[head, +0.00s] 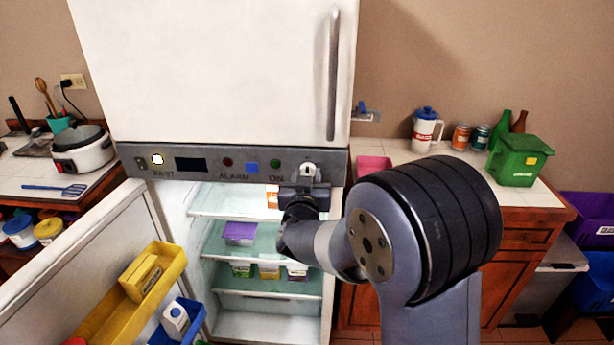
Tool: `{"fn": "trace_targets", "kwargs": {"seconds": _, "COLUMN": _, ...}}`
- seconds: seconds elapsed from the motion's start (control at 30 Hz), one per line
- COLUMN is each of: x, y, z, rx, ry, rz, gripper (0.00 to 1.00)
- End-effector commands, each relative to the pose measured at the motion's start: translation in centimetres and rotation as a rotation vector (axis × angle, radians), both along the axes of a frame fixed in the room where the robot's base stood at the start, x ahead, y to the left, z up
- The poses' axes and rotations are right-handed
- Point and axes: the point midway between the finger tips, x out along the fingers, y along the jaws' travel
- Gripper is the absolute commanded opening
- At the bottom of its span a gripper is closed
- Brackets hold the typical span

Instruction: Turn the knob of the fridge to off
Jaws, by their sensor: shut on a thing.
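The white fridge (215,70) stands in the middle of the head view, with a grey control panel (222,150) across it. The panel carries the words FAST, ALARM and ON, a dark display and several round buttons. The pale knob (308,170) is at the panel's right end, right of the ON label. My gripper (307,178) is at the knob from the front and below, shut on it. The gripper hides the knob's lower part, and I cannot read its setting.
The lower fridge door (85,265) is open toward the left, with a yellow bin (135,290) on it. Shelves inside hold a purple-lidded box (239,232). A tiled counter with a green bin (518,160) is at right. A long handle (333,75) hangs above my gripper.

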Motion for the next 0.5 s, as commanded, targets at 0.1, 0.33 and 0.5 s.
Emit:
{"fn": "trace_targets", "kwargs": {"seconds": 0.1, "x": -0.03, "y": 0.01, "z": -0.15, "rx": -0.002, "ry": 0.003, "rz": 0.001, "gripper": 0.12}}
{"fn": "trace_targets", "kwargs": {"seconds": 0.33, "x": -0.02, "y": 0.01, "z": -0.12, "rx": -0.001, "ry": 0.003, "rz": 0.001, "gripper": 0.44}}
{"fn": "trace_targets", "kwargs": {"seconds": 0.5, "x": -0.01, "y": 0.00, "z": -0.07, "rx": 0.000, "ry": 0.001, "rz": 0.000, "gripper": 0.56}}
